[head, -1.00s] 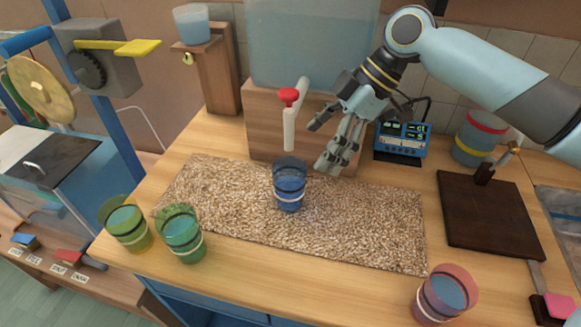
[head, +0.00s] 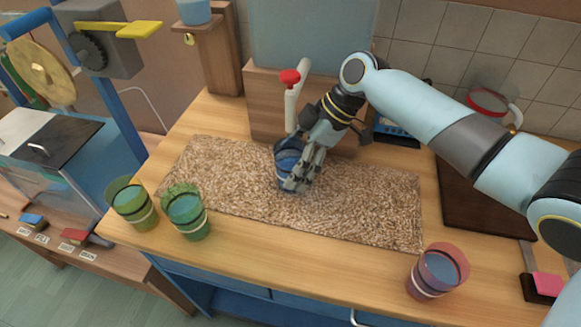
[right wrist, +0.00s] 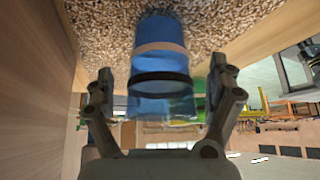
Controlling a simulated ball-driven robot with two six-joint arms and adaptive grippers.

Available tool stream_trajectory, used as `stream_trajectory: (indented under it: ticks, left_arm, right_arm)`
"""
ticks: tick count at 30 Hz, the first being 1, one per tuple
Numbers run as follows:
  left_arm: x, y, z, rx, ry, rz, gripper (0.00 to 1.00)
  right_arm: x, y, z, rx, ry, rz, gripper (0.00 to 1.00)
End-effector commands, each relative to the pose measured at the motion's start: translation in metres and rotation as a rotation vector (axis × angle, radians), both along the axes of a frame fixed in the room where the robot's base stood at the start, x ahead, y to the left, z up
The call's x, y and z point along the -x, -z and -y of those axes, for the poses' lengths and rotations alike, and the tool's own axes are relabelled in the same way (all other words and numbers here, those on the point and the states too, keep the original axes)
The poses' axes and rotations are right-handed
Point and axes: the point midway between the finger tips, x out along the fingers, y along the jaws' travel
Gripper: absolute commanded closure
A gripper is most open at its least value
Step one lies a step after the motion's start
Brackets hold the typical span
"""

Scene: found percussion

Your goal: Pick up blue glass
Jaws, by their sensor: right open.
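The blue glass (head: 286,160) stands upright on the speckled mat, partly hidden behind my right gripper (head: 296,168) in the head view. In the right wrist view the blue glass (right wrist: 162,75) lies between the two fingers of my right gripper (right wrist: 163,95). The fingers are open, one on each side of the glass, with a visible gap at both sides. The wrist view appears upside down, with the mat at the top. My left gripper is not in view.
The mat (head: 370,205) lies on a wooden counter. A yellow-green glass (head: 132,205) and a green glass (head: 187,214) stand at left, a pink glass (head: 436,273) at front right. A red-topped tap (head: 291,90) stands close behind the blue glass. A dark board (head: 470,205) lies at right.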

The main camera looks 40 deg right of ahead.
Motion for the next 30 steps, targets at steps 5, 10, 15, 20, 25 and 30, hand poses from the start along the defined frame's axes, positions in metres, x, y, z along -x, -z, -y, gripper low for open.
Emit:
stream_trajectory:
  ticks: [5, 10, 15, 20, 25, 30]
  left_arm:
    - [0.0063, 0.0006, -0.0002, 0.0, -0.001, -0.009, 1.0]
    - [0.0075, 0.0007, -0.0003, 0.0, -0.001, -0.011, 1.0]
    - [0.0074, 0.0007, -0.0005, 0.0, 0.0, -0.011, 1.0]
    - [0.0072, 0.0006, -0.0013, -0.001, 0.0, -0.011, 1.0]
    - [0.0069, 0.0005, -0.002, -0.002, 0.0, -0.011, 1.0]
    - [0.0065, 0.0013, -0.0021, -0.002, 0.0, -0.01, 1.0]
  right_arm:
    - [0.0002, -0.0001, 0.0001, 0.0, 0.0, 0.0, 0.28]
    - [0.0002, -0.0001, 0.0002, 0.0, 0.0, 0.0, 0.5]
    - [0.0002, -0.0003, 0.0002, 0.0, 0.001, 0.0, 0.72]
    - [-0.0002, -0.0008, 0.0002, -0.001, 0.001, 0.001, 0.83]
    - [-0.0002, -0.001, 0.0002, -0.001, 0.001, 0.001, 0.83]
    - [-0.0005, -0.0039, 0.0004, -0.001, 0.0, 0.002, 0.83]
